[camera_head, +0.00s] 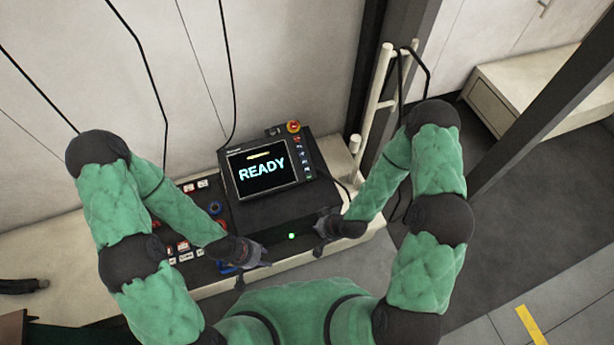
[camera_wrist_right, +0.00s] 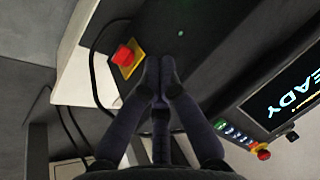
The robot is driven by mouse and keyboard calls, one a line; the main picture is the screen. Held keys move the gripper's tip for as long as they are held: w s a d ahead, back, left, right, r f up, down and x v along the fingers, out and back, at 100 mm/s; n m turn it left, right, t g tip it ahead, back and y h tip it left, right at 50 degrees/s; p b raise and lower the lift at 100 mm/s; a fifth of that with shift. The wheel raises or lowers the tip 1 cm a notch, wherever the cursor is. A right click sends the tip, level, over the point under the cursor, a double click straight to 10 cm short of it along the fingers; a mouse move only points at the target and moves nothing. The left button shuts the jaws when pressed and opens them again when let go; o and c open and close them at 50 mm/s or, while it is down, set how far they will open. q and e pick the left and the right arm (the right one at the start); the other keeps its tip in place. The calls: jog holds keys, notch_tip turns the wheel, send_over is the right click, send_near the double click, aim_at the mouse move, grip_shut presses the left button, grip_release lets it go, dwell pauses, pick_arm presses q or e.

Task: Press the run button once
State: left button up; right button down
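The black control console (camera_head: 270,212) stands by the wall, with a screen (camera_head: 262,170) that reads READY. A small green lit spot (camera_head: 291,236) sits on the console's front part, between my two grippers; it also shows in the right wrist view (camera_wrist_right: 180,33). No label for a run button is readable. My right gripper (camera_head: 319,240) is just right of the green spot, apart from it; in the right wrist view its fingertips (camera_wrist_right: 160,65) are together and empty. My left gripper (camera_head: 258,262) is at the console's front edge, left of the spot; its finger opening is unclear.
A red stop button on a yellow plate (camera_wrist_right: 127,57) is close to my right fingertips. Another red button (camera_head: 293,127) is at the screen unit's upper right corner. Several buttons and labels (camera_head: 182,248) lie on the left panel, partly behind my left arm. Cables hang along the wall.

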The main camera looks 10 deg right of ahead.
aim_at(309, 177)
jog(key=w+r+t+p, duration=0.1)
jog(key=w+r, duration=0.1)
jog(key=w+r+n+t+p, duration=0.1)
jog(key=w+t+p, duration=0.1)
jog(key=w, duration=0.1)
jog(key=w+r+t+p, duration=0.1)
jog(key=w+r, duration=0.1)
jog(key=shift+w+d+r+n+t+p, duration=0.1)
jog(key=shift+w+r+n+t+p, duration=0.2)
jog(key=shift+r+n+t+p, duration=0.1)
jog(key=w+r+n+t+p, duration=0.1)
jog(key=w+r+t+p, duration=0.2)
jog(key=r, duration=0.5)
jog(key=shift+w+r+n+t+p, duration=0.4)
jog(key=shift+t+p, duration=0.3)
jog(key=shift+t, duration=0.5)
jog(key=shift+f, duration=0.1)
jog(key=w+f+b, duration=0.1)
jog(key=f+b, duration=0.1)
jog(key=w+f+b, duration=0.1)
jog(key=f+b, duration=0.1)
jog(key=w+f+b, duration=0.1)
jog(key=f+b, duration=0.1)
jog(key=f, duration=0.1)
jog(key=shift+w+a, duration=0.2)
jog(key=shift+a, duration=0.05)
jog(key=shift+w+f+b, duration=0.25)
jog(key=shift+f+b, duration=0.1)
jog(key=shift+b, duration=0.15)
jog(key=shift+f, duration=0.1)
